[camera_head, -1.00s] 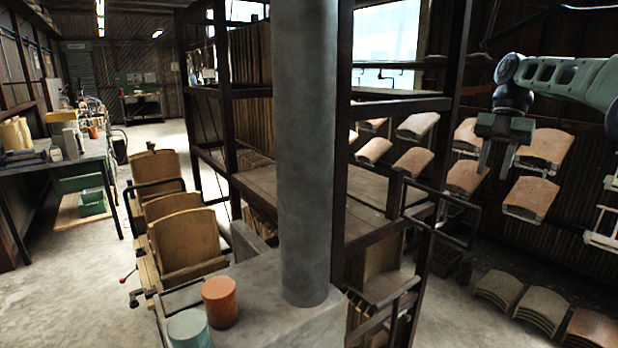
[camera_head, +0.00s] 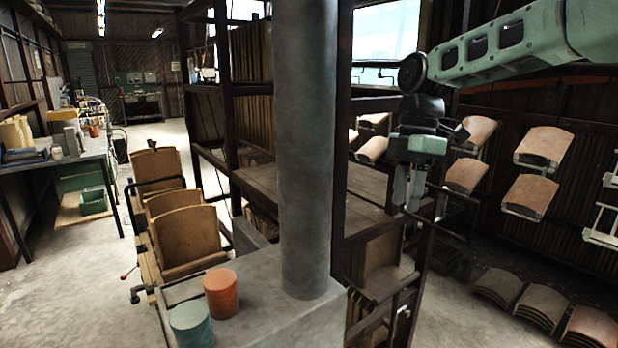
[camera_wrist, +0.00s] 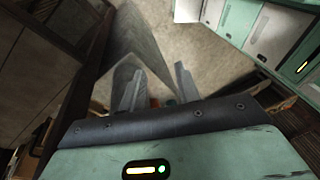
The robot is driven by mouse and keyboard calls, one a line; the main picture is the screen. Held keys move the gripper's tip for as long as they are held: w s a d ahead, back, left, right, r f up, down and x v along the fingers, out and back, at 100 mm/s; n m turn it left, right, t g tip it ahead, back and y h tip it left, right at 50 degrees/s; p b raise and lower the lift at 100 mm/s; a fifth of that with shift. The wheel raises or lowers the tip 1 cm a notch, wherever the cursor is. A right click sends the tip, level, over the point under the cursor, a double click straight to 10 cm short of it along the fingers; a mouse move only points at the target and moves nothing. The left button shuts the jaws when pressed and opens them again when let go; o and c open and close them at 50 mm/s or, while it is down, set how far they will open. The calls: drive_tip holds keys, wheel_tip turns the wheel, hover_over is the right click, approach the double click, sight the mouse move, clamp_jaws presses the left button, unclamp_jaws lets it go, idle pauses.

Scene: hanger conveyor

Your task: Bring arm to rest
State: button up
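My arm reaches in from the upper right of the head view. My gripper (camera_head: 407,205) hangs from it with its fingers pointing down, in front of the dark shelving frame (camera_head: 345,150). It is clear of the curved wooden panels on the hangers to its right. In the wrist view my gripper (camera_wrist: 158,72) has its two fingers apart, and I see nothing held between them. Floor and parts of my own body show beyond the fingertips.
Curved wooden panels (camera_head: 530,195) hang in rows at the right. Stacked panels (camera_head: 540,305) lie on the floor at the lower right. A cart with wooden panels (camera_head: 187,238) stands left of my column. A workbench (camera_head: 90,152) stands far left. Open floor (camera_head: 60,285) lies at the lower left.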

drive_tip(key=s+a+f+m, duration=0.3)
drive_tip(key=s, duration=0.4)
drive_tip(key=s+a+f+m, duration=0.2)
drive_tip(key=s+a, duration=0.2)
drive_tip(key=s, duration=0.3)
drive_tip(key=s+d+f+m+t, duration=0.1)
drive_tip(key=s+f+m, duration=0.3)
drive_tip(key=s, duration=0.4)
drive_tip(key=s+d+f+m+t+b, duration=0.1)
drive_tip(key=s+f+m, duration=0.3)
drive_tip(key=s, duration=0.5)
drive_tip(key=shift+d+h, duration=0.4)
drive_tip(key=shift+d, duration=0.35)
drive_tip(key=shift+a+f, duration=0.1)
